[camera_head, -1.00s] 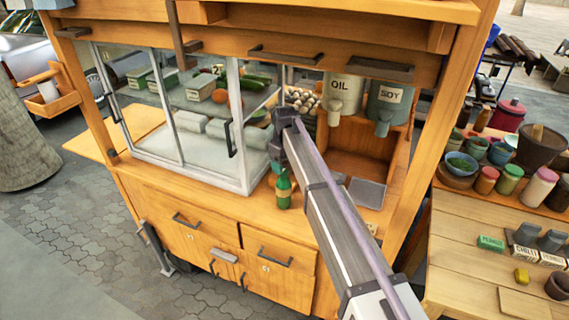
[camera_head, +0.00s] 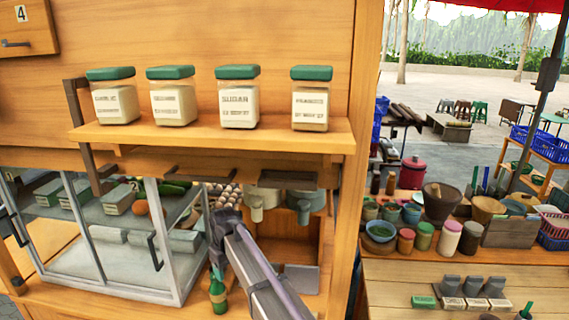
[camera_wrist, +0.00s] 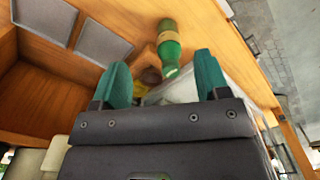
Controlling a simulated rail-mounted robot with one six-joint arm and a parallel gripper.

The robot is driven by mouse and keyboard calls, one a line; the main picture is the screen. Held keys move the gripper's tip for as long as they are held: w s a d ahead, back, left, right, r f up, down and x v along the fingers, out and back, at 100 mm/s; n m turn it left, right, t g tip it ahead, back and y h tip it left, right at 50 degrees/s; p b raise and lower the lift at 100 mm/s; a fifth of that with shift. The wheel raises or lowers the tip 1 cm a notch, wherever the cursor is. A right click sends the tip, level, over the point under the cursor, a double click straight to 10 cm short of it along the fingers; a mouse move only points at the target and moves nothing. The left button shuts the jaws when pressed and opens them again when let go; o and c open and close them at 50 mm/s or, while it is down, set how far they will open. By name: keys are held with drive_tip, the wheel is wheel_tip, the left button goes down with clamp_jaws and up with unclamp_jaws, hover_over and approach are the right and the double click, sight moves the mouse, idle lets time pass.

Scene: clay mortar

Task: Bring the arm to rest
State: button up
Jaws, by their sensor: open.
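My gripper (camera_wrist: 160,80) is open in the wrist view, with two teal fingertips spread apart and nothing held between them. A green bottle (camera_wrist: 168,48) with a yellowish label stands on the wooden counter just beyond the fingertips. In the head view my arm reaches up from the bottom to the counter, and the bottle (camera_head: 218,292) stands just below its end. The gripper's fingers are mostly hidden there behind the arm. I cannot tell in the head view whether the gripper touches the bottle.
A glass display case (camera_head: 105,245) stands left of my arm. A shelf (camera_head: 215,133) with jars, including a sugar jar (camera_head: 238,100), is above. Two dispensers hang behind the arm. A side table (camera_head: 440,283) with pots and a mortar (camera_head: 440,203) is to the right.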

drive_tip(key=s+d+f+m+b, duration=0.1)
drive_tip(key=s+d+m, duration=0.2)
drive_tip(key=s+d, duration=0.4)
drive_tip(key=s+d+f+m+b, duration=0.2)
drive_tip(key=s+d, duration=0.5)
drive_tip(key=d, duration=1.1)
drive_tip(key=s+d+f+m+b, duration=0.1)
drive_tip(key=s+d+m, duration=0.3)
drive_tip(key=d, duration=0.9)
drive_tip(key=s+f, duration=0.1)
drive_tip(key=s, duration=0.2)
drive_tip(key=shift+m, duration=0.3)
drive_tip(key=shift+s, duration=0.1)
